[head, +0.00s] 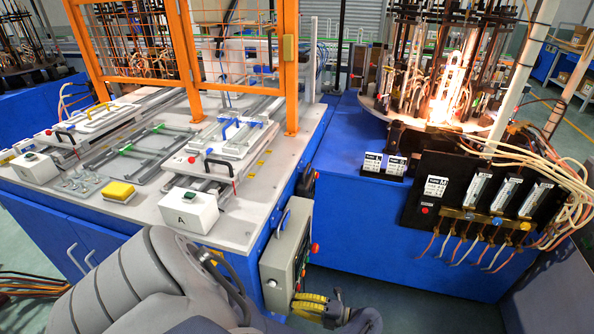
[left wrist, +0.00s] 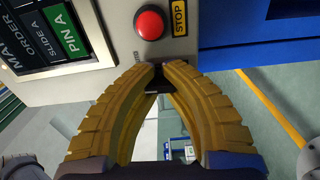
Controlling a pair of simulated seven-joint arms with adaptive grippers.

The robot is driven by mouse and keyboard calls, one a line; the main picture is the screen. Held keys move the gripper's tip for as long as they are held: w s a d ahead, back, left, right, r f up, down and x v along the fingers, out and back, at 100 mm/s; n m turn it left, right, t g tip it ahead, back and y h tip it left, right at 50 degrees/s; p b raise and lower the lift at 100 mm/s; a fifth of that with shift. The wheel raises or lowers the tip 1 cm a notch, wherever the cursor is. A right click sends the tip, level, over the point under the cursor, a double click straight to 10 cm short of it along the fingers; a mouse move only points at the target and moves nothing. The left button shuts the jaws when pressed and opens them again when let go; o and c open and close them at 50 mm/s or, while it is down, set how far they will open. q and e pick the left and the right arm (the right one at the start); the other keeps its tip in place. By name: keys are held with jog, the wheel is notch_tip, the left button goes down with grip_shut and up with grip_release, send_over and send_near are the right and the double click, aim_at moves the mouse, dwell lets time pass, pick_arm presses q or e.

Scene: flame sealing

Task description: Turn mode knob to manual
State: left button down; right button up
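The control box (head: 288,250) hangs on the front right corner of the blue bench. My left gripper (head: 312,300) is at its lower end, yellow fingers against the panel. In the left wrist view, the fingertips of my left gripper (left wrist: 160,68) are close together on either side of a small black mode knob (left wrist: 157,82), mostly hidden between them. The knob's pointing direction and label cannot be read. My right gripper is not in view.
A red stop button (left wrist: 150,22) with a yellow STOP label (left wrist: 180,17) sits near the knob. A white box marked A (head: 188,211) and a yellow block (head: 118,192) stand on the bench. Flow meters (head: 510,195) and hoses are at right. Floor right of the control box is clear.

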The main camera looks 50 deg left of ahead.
pick_arm(q)
jog(key=shift+w+r, duration=0.15)
jog(key=shift+w, duration=0.1)
dwell(0.3)
jog(key=c, duration=1.5)
grip_release()
jog(key=shift+w+a, duration=0.1)
jog(key=o, duration=0.5)
jog(key=shift+c, duration=0.2)
jog(key=shift+s, duration=0.2)
